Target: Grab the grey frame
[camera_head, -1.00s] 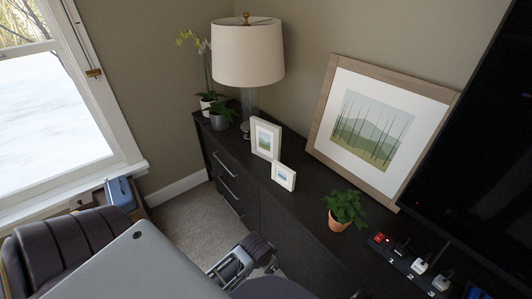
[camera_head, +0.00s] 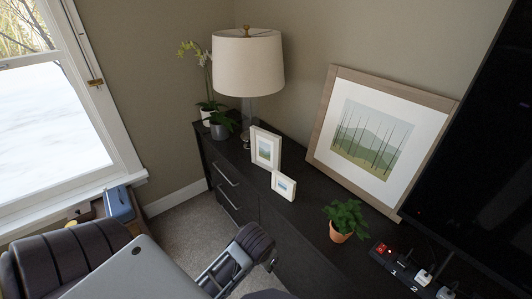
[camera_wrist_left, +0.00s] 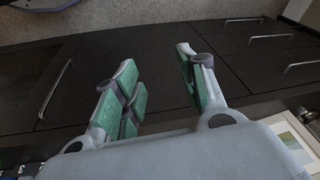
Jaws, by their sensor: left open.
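A light grey-white upright picture frame (camera_head: 253,146) stands on the dark cabinet in front of the lamp, with a smaller cream frame (camera_head: 284,186) at its front right. A large taupe-grey wooden frame (camera_head: 318,128) leans against the wall further right. Which one the task calls grey I cannot tell for certain. My left gripper (camera_wrist_left: 156,57) is open and empty in the left wrist view, facing the dark cabinet front. Part of a framed picture (camera_wrist_left: 297,143) shows at that view's lower right. My left arm is low in the head view, apart from the frames; its fingertips are not clear there.
The cabinet (camera_head: 300,228) also holds a lamp (camera_head: 248,65), an orchid (camera_head: 207,105), a potted plant (camera_head: 344,218) and a power strip (camera_head: 398,264) with plugs. A dark screen (camera_head: 485,150) stands at right. Carpet (camera_head: 185,228) is free left of the cabinet.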

